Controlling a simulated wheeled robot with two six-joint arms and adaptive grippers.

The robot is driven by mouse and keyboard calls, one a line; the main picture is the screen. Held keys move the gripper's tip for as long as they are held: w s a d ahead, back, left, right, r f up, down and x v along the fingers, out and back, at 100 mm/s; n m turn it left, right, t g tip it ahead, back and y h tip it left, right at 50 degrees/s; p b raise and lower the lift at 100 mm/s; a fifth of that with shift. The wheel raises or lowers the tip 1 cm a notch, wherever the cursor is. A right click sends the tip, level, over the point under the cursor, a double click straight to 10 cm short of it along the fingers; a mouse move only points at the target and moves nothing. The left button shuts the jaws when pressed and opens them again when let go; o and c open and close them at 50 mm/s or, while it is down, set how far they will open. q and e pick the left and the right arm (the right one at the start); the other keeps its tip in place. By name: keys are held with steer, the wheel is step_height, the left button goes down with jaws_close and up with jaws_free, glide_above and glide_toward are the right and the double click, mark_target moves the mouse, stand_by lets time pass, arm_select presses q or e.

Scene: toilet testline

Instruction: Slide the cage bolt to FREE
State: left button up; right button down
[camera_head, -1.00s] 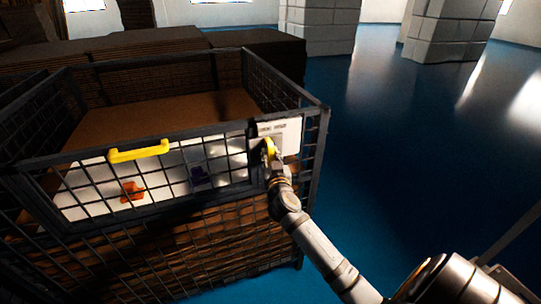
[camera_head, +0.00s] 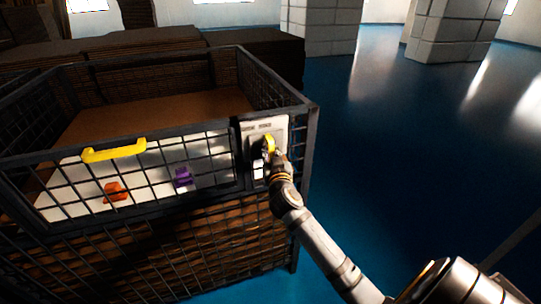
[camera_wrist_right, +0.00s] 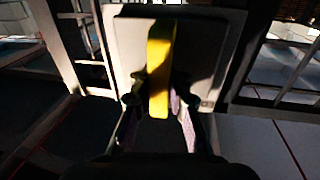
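The cage bolt's yellow handle (camera_head: 269,145) stands out from a pale plate (camera_head: 252,128) at the right end of the wire cage's front. My right gripper (camera_head: 272,157) is at the handle. In the right wrist view the yellow handle (camera_wrist_right: 160,65) runs upright between the two fingers of the gripper (camera_wrist_right: 158,105), which look closed around its lower end. The pale plate (camera_wrist_right: 125,40) lies behind it. Markings on the plate are too small to read. My left gripper is not in view.
The wire cage (camera_head: 312,125) has a yellow grip (camera_head: 115,150) on its front gate. An orange part (camera_head: 116,192) and a purple part (camera_head: 183,178) show behind the mesh. Dark stacks (camera_head: 140,45) stand behind. Blue floor (camera_head: 420,150) is clear to the right.

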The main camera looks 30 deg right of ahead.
steer(key=shift+f, duration=0.2)
steer(key=c, duration=1.7)
jaws_free()
steer(key=shift+c, duration=0.2)
steer(key=shift+o, duration=1.2)
steer(key=shift+s+d, duration=0.2)
steer(key=shift+s, duration=0.05)
steer(key=shift+o, duration=1)
steer(key=shift+s+r, duration=0.1)
steer(key=shift+s, duration=0.1)
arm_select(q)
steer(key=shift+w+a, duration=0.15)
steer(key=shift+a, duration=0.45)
arm_select(e)
steer(key=shift+r, duration=0.1)
steer(key=shift+a, duration=0.2)
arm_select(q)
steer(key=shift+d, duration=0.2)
arm_select(e)
steer(key=v, duration=1.1)
steer(key=shift+s+a, duration=0.2)
steer(key=shift+s, duration=0.15)
